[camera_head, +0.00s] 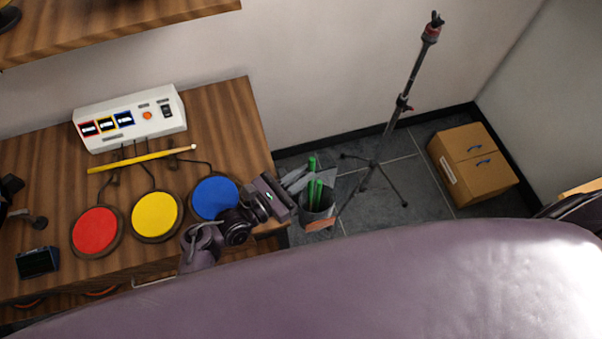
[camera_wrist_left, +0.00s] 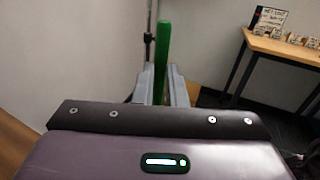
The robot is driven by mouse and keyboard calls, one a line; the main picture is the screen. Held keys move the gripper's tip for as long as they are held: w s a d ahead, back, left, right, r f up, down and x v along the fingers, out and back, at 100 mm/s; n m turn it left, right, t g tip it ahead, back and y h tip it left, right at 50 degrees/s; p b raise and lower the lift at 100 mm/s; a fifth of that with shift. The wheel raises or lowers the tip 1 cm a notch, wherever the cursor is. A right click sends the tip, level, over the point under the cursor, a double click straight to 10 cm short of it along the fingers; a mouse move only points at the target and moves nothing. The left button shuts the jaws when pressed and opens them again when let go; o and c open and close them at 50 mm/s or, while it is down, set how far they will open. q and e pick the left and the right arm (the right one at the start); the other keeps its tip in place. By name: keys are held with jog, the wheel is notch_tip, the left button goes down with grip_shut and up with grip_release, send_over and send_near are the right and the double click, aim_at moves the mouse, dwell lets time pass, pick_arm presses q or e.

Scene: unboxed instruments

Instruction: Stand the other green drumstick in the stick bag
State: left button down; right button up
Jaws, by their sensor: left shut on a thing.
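My left gripper (camera_head: 297,179) is shut on a green drumstick (camera_head: 312,162), beside the right edge of the wooden table. The stick stands roughly upright, its top above the fingers. In the left wrist view the green drumstick (camera_wrist_left: 163,50) rises between the two fingers (camera_wrist_left: 163,90). The stick bag (camera_head: 319,224) is a grey, open-topped holder with an orange-brown patch, just below the gripper in the picture. Two green lengths show at its mouth; one seems to be the held stick's lower part, the other a second green drumstick (camera_head: 318,193). Its bottom is hidden. My right gripper is not in view.
The table (camera_head: 233,120) bears red (camera_head: 95,230), yellow (camera_head: 155,214) and blue (camera_head: 214,197) pads, a white module (camera_head: 130,118) and a yellow drumstick (camera_head: 140,161). A tripod stand (camera_head: 378,160) stands right of the bag. A cardboard box (camera_head: 470,165) lies farther right.

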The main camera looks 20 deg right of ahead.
pick_arm(q)
jog(key=c, duration=1.4)
grip_release()
jog(key=shift+a, duration=0.1)
jog(key=v, duration=0.7)
jog(key=shift+s+a+b, duration=0.15)
jog(key=shift+a+b, duration=0.1)
jog(key=shift+b, duration=0.05)
